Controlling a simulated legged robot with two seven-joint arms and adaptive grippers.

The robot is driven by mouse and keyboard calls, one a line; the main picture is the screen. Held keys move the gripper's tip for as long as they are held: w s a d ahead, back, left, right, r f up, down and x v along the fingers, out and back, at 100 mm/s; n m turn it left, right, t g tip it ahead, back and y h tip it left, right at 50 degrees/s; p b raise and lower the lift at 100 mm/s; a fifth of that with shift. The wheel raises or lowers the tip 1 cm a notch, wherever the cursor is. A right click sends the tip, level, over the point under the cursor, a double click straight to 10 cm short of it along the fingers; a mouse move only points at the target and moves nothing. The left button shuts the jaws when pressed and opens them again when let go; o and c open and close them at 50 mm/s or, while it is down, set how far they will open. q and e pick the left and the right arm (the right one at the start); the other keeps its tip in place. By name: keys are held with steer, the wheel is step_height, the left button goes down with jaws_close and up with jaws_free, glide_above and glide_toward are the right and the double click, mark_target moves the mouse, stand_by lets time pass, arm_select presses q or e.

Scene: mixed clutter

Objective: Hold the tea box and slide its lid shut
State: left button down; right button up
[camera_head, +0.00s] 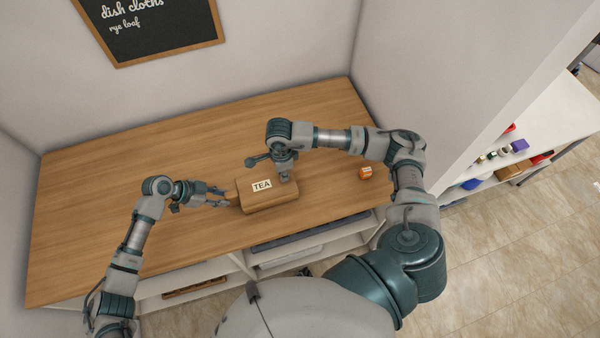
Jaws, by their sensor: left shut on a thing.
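The wooden tea box (268,202) lies on the wooden counter (120,190), with a white TEA label on its top. My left gripper (222,196) is at the box's left end, its fingers shut on that end. My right gripper (287,177) points down at the box's right end, at or just above the top. Its fingers are too small and overlapped to tell whether they are open or shut. The lid's edge and any gap are too small to make out.
A small orange item (366,173) stands on the counter right of the box. Walls close the counter off behind and on the right. Open shelves lie under its front edge. A white shelf unit (480,185) with small goods stands far right. The counter's left part is clear.

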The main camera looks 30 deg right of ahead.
steer(key=shift+o, duration=1.3)
step_height(320, 180, up, 12)
steer(key=shift+f, duration=0.1)
arm_select(q)
steer(key=c, duration=0.8)
jaws_free()
arm_select(e)
steer(key=shift+d, duration=0.1)
